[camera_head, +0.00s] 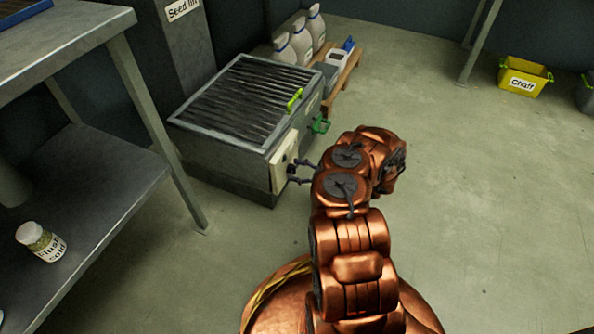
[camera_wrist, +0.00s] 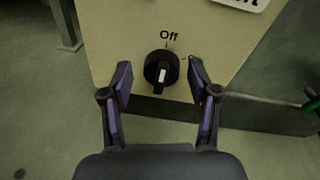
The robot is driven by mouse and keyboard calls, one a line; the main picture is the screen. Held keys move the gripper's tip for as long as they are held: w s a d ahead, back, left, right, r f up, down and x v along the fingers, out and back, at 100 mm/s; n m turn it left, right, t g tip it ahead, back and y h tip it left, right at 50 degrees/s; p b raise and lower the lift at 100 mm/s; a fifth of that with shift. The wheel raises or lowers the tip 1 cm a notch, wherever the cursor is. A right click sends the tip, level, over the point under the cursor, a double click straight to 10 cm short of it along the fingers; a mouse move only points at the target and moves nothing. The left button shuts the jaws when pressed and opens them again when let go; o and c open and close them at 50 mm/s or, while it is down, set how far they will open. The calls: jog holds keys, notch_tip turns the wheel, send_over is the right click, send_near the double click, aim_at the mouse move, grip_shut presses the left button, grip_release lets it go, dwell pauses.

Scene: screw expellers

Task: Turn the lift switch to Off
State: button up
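The lift switch (camera_wrist: 162,70) is a round black knob with a white pointer line, on a beige panel (camera_wrist: 110,45) under the printed word "Off". Its pointer stands near upright, towards the label. In the wrist view my gripper (camera_wrist: 157,78) is open, with one finger on each side of the knob and a gap to both. In the head view my gripper (camera_head: 293,172) is at the beige panel (camera_head: 284,160) on the front of the grey seed lift box; the knob is hidden there.
The grey box (camera_head: 225,155) has a grated top with a green handle (camera_head: 295,99). A green item (camera_head: 320,124) sticks out at its right side. A metal shelf (camera_head: 95,200) stands left. White jugs (camera_head: 300,42) stand behind on a wooden stand. Open floor lies right, with a yellow Chaff bin (camera_head: 523,78).

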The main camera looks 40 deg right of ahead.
jog(key=shift+d, duration=0.1)
jog(key=v, duration=1.2)
jog(key=shift+w+r, duration=0.1)
dwell(0.4)
